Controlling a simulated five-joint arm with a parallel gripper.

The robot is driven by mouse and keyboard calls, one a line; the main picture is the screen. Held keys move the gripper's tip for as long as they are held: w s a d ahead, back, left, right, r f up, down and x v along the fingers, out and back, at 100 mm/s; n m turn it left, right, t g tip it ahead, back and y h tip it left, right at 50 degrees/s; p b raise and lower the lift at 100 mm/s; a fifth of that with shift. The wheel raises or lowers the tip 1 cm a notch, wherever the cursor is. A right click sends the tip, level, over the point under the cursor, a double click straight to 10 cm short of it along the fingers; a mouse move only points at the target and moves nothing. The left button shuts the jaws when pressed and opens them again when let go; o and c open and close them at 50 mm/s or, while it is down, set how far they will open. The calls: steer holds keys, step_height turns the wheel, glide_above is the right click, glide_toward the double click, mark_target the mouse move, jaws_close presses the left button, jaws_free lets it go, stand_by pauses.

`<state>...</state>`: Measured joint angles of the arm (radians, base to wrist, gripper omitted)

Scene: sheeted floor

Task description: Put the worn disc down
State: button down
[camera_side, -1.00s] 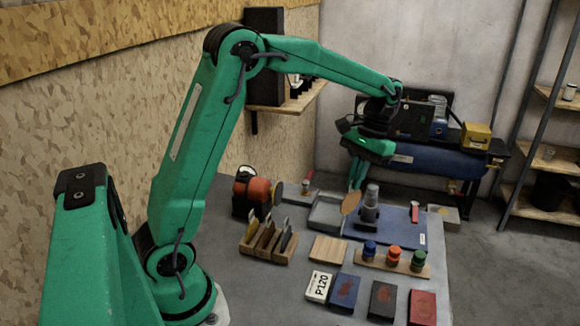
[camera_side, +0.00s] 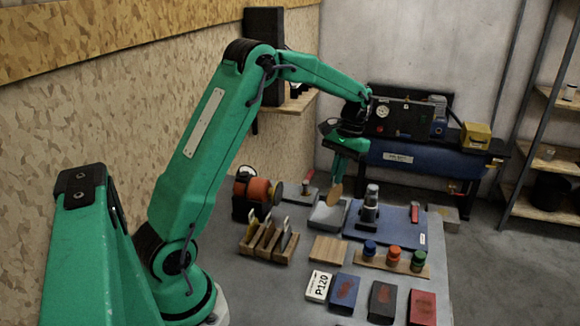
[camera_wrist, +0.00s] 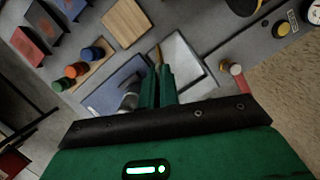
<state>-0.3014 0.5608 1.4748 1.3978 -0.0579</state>
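The worn disc (camera_side: 335,193) is a thin tan round held on edge below my gripper (camera_side: 338,178). My gripper is shut on it near its upper rim. In the wrist view the disc (camera_wrist: 158,53) shows nearly edge-on, just beyond the fingertips (camera_wrist: 160,68). In the side view the disc overlaps the shallow grey tray (camera_side: 318,217); in the wrist view it appears at the side of the tray (camera_wrist: 206,80). I cannot tell the exact height of the disc over the tray.
A sander (camera_side: 370,205) stands on a blue mat (camera_side: 400,232) right of the tray. A wooden slot rack (camera_side: 286,256), an orange-bodied grinder (camera_side: 255,190), a wooden block (camera_side: 327,249) and a board of coloured knobs (camera_side: 385,262) surround it. Several abrasive blocks lie in front.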

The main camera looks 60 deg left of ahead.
steer(key=a+f, duration=0.3)
steer(key=f, duration=0.3)
steer(key=shift+w+a, duration=0.15)
steer(key=shift+w, duration=0.1)
stand_by(0.3)
steer(key=shift+f, duration=0.2)
steer(key=c, duration=1.6)
jaws_free()
steer(key=shift+c, duration=0.2)
steer(key=shift+r, duration=0.1)
steer(key=v, duration=1.2)
steer(key=shift+a, duration=0.1)
